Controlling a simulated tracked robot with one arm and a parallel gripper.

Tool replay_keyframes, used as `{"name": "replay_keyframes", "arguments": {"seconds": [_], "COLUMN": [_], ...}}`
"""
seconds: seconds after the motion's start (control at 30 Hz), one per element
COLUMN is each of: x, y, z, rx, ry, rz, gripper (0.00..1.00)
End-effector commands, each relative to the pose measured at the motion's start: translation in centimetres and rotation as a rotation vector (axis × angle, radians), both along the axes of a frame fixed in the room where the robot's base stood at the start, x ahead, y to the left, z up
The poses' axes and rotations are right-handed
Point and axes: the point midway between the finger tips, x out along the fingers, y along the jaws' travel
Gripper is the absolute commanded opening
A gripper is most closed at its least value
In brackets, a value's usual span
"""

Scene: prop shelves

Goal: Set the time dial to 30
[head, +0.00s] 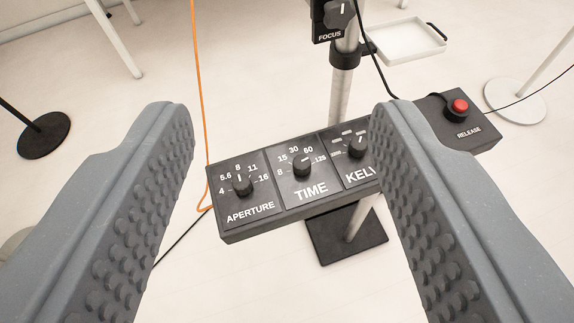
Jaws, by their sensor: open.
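The black time dial (302,166) sits in the middle-left of a dark control panel (235,237). The numbers 8, 15, 30, 60 and 125 arc around it, with 30 at its upper left. Its pointer is small and seems to face upward, near 30 or 60; I cannot tell which exactly. My gripper (282,110) is open and empty, its two studded grey fingers spread wide on either side of the dial. The fingers appear apart from the dial. The right finger covers part of the panel beyond the Kelvin label.
The aperture dial (243,187) is left of the time dial, and the Kelvin dial (358,147) is right. A red release button (460,107) is at the panel's right end. A metal pole (341,95) with a focus knob (341,14) rises behind. An orange cable (199,90) hangs left.

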Motion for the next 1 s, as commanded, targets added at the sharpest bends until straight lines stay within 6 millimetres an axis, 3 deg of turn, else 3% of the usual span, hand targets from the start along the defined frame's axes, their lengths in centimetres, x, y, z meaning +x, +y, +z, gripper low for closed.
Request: {"name": "replay_keyframes", "arguments": {"seconds": [0.03,0.2,0.5,0.7,1.0], "x": [1.7,6.4,13.3,16.9,20.2], "y": [-0.2,0.2,0.7,0.9,0.7], "z": [0.6,-0.4,-4.0,-6.9,-12.2], "rx": [0.026,0.114,0.247,0.319,0.399], "ry": [0.04,0.187,0.454,0.623,0.874], "rz": [-0.004,-0.023,-0.097,-0.178,-0.346], "gripper": [0.51,0.51,0.51,0.51,0.51]}}
